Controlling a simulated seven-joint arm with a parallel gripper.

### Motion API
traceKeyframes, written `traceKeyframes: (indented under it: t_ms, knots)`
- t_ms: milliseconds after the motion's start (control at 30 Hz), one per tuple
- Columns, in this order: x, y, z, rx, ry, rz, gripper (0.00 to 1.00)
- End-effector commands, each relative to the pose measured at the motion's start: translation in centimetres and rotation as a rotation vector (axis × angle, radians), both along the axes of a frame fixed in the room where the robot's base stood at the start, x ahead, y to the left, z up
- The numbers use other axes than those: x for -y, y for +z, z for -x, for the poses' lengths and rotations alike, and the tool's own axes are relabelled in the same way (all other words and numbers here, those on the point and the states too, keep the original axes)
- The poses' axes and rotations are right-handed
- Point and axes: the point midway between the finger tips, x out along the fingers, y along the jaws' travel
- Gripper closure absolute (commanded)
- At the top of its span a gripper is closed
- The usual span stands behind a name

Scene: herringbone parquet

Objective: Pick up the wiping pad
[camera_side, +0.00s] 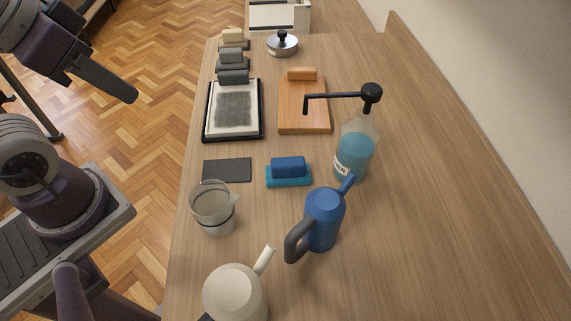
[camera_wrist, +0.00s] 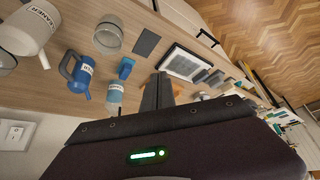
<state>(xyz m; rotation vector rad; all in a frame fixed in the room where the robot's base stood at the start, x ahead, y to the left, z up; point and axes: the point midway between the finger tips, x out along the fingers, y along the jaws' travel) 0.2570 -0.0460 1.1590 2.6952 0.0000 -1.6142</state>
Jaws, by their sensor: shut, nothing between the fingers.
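A blue pad with a darker blue block-shaped grip (camera_side: 288,168) lies flat on the wooden table, near its middle; it looks like the wiping pad. It also shows in the wrist view (camera_wrist: 126,68), left of my fingers. My gripper (camera_side: 134,97) is at the upper left of the side view, raised and off the table's left edge, well apart from the pad. Its dark fingers show in the wrist view (camera_wrist: 158,76), shut together with nothing held. Several smaller grey and beige blocks with flat bases (camera_side: 231,61) stand at the far end.
Around the pad are a dark flat mat (camera_side: 227,170), a glass beaker (camera_side: 212,210), a blue jug (camera_side: 322,218) and a pump bottle (camera_side: 355,150). A cream jug (camera_side: 235,291) is nearest. A framed tray (camera_side: 205,127) and wooden board (camera_side: 303,120) lie beyond. The table's right side is clear.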

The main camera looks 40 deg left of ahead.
Motion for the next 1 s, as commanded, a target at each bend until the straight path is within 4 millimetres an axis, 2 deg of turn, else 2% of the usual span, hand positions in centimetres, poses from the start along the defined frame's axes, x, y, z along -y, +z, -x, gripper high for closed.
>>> traceKeyframes:
  t_ms: [400, 833, 1000]
  knots:
    - [0.0, 0.0, 0.0, 0.0, 0.0, 0.0, 0.98]
    - [0.0, 0.0, 0.0, 0.0, 0.0, 0.0, 0.15]
    - [0.0, 0.0, 0.0, 0.0, 0.0, 0.0, 0.15]
